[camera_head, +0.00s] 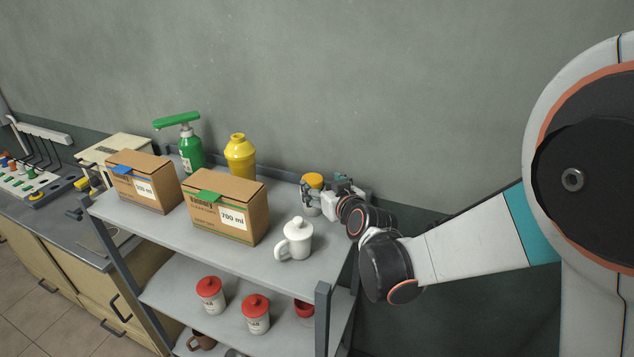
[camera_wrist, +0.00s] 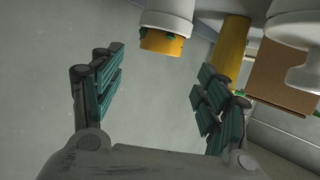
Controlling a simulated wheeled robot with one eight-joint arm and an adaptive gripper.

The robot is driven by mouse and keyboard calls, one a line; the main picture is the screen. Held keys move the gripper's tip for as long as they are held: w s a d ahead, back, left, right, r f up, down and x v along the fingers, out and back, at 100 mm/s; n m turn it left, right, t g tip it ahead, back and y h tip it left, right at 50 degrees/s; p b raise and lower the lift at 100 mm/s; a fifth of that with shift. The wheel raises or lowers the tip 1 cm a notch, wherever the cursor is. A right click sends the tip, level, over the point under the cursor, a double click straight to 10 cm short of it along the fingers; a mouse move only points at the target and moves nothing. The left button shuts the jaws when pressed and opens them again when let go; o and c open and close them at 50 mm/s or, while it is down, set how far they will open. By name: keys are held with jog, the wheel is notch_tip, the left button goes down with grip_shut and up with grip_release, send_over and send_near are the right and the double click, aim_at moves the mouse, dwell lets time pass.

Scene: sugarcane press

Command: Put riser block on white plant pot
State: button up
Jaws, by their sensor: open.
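A short yellow-orange piece with green marks (camera_head: 312,180), perhaps the riser block, sits on a white round vessel (camera_head: 311,208), perhaps the white plant pot, on the top shelf. I cannot name either for certain. In the wrist view, which is upside down, the orange piece (camera_wrist: 162,42) rests against the white vessel's rim (camera_wrist: 166,20). My gripper (camera_head: 326,190) is beside them at the shelf's right end. Its green-padded fingers (camera_wrist: 157,84) are wide apart with nothing between them. The orange piece shows beyond the fingertips, apart from them.
The grey shelf (camera_head: 150,224) also holds a white lidded mug (camera_head: 296,242), two cardboard boxes (camera_head: 222,215), a yellow bottle (camera_head: 240,158) and a green pump bottle (camera_head: 190,152). Red-lidded jars (camera_head: 256,316) stand below. The wall is close behind.

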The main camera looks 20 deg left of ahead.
jog(key=shift+v, duration=2.55)
